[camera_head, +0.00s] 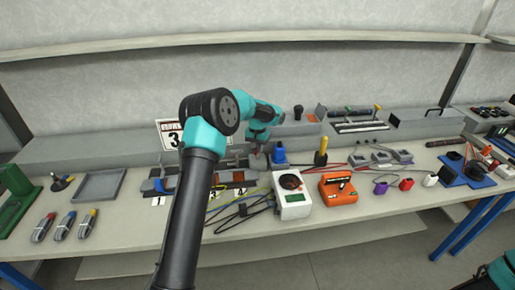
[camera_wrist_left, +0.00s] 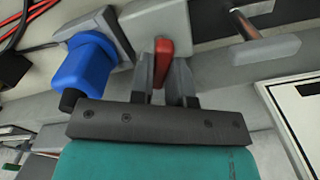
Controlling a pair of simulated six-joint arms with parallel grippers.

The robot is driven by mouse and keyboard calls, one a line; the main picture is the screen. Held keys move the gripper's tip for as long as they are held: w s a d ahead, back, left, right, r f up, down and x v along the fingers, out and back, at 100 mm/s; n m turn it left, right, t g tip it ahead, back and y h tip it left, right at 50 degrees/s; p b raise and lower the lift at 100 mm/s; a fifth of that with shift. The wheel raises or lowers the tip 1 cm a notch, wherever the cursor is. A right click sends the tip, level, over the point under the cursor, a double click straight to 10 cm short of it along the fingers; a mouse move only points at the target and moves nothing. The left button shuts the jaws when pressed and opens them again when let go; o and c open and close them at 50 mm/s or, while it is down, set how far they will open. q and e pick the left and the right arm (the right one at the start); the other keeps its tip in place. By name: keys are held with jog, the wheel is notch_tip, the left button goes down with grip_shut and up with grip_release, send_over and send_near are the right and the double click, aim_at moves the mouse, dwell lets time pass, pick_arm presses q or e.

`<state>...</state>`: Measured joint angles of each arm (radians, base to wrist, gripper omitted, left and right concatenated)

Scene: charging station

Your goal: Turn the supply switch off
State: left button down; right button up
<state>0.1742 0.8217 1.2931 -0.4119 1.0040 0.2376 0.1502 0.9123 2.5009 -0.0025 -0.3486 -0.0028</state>
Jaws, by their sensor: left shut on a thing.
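A red lever (camera_wrist_left: 163,55), which appears to be the supply switch, stands out from a grey housing (camera_wrist_left: 160,18) in the left wrist view. My left gripper (camera_wrist_left: 163,80) is shut on it, one finger on each side. In the head view my left gripper (camera_head: 258,160) is at the bench's back part, just left of a blue plug (camera_head: 279,156). It hides the switch there. My right gripper is not in view.
The blue plug (camera_wrist_left: 88,68) sits close beside the left finger in the wrist view. A metal handle bar (camera_wrist_left: 265,45) is on the other side. A white meter (camera_head: 292,198) and orange device (camera_head: 338,190) stand in front on the bench, with loose cables nearby.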

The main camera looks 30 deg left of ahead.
pick_arm(q)
jog(key=n, duration=0.5)
jog(key=shift+n, duration=0.4)
jog(key=c, duration=1.1)
grip_release()
jog(key=shift+r, duration=0.1)
notch_tip(320, 180, up, 17)
jog(key=shift+r, duration=0.15)
jog(key=shift+d, duration=0.1)
